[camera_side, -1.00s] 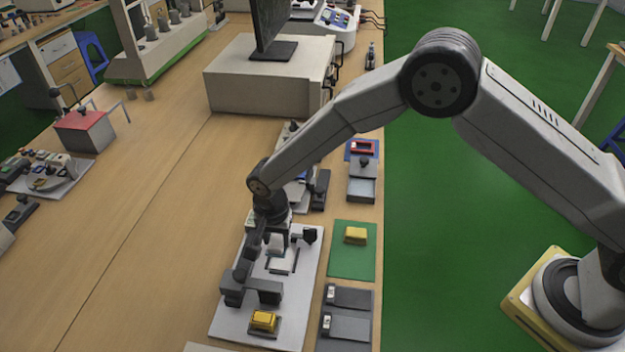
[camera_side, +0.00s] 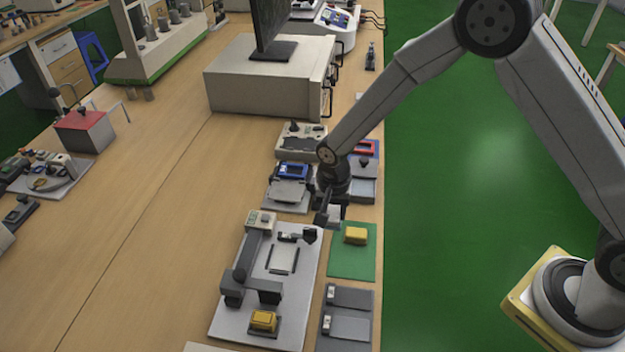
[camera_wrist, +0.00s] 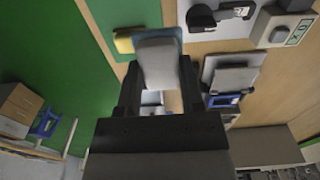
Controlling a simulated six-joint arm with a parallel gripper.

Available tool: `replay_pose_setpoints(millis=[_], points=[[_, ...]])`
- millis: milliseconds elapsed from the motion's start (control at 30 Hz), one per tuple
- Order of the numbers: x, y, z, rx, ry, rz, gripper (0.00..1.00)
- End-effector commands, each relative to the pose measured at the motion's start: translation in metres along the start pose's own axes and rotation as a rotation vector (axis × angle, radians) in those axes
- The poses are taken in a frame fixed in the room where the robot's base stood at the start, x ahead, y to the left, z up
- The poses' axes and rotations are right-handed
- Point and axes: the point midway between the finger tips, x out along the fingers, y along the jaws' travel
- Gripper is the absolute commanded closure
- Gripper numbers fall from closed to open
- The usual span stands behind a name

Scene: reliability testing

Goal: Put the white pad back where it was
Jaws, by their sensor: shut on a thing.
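My gripper (camera_side: 328,215) is shut on a white pad, whose pale block shape (camera_wrist: 160,62) shows between the fingers in the wrist view. A bluish-grey edge shows around the pad's far side there. In the side view the pad (camera_side: 333,213) is small and partly hidden by the gripper. It is held in the air near the back edge of the green mat (camera_side: 345,266), apart from the white test plate (camera_side: 228,322). On that plate an outlined square frame (camera_side: 283,260) is empty.
A yellow block (camera_side: 356,235) sits on the green mat and a yellow button block (camera_side: 264,320) on the test plate. Two dark grey trays (camera_side: 350,296) lie in front of the mat. A blue-screened device (camera_side: 292,171) stands behind.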

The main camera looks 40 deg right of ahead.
Motion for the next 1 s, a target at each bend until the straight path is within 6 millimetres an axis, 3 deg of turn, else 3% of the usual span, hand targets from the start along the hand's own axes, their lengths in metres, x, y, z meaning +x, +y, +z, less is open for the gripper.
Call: replay_pose_setpoints(millis=[300,500,700,1000], points=[[-0.013,0.088,-0.024,0.005,0.000,-0.004,1.00],[-0.018,0.130,-0.026,0.003,0.000,-0.005,1.00],[-0.020,0.149,-0.025,0.000,0.000,-0.006,1.00],[-0.020,0.151,-0.026,-0.001,0.000,-0.007,1.00]])
